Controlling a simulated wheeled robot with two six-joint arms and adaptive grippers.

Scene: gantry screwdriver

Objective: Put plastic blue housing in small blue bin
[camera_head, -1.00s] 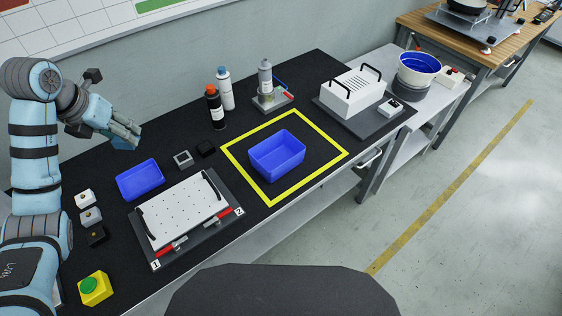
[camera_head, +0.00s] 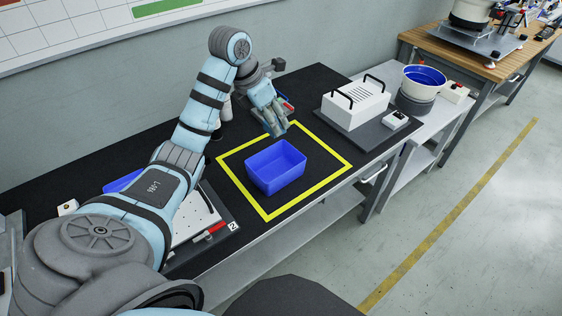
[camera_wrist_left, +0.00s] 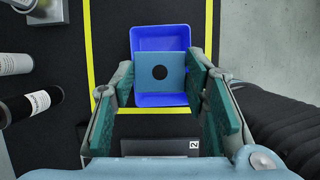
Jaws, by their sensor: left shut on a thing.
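My left gripper (camera_head: 277,130) is above the back edge of the blue bin (camera_head: 276,177) that stands inside the yellow square. In the left wrist view the gripper is shut on the plastic blue housing (camera_wrist_left: 171,61), a light blue square piece with a dark round hole. The housing is over the bin (camera_wrist_left: 160,38) in that view and hides part of its floor. In the head view the housing cannot be made out. My right gripper is not in view.
A second blue bin (camera_head: 122,183) is mostly hidden behind my left arm, near the white perforated plate (camera_head: 192,228). Bottles (camera_wrist_left: 30,106) stand at the left in the wrist view. A white box with black handles (camera_head: 355,105) stands right of the yellow square (camera_head: 335,151).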

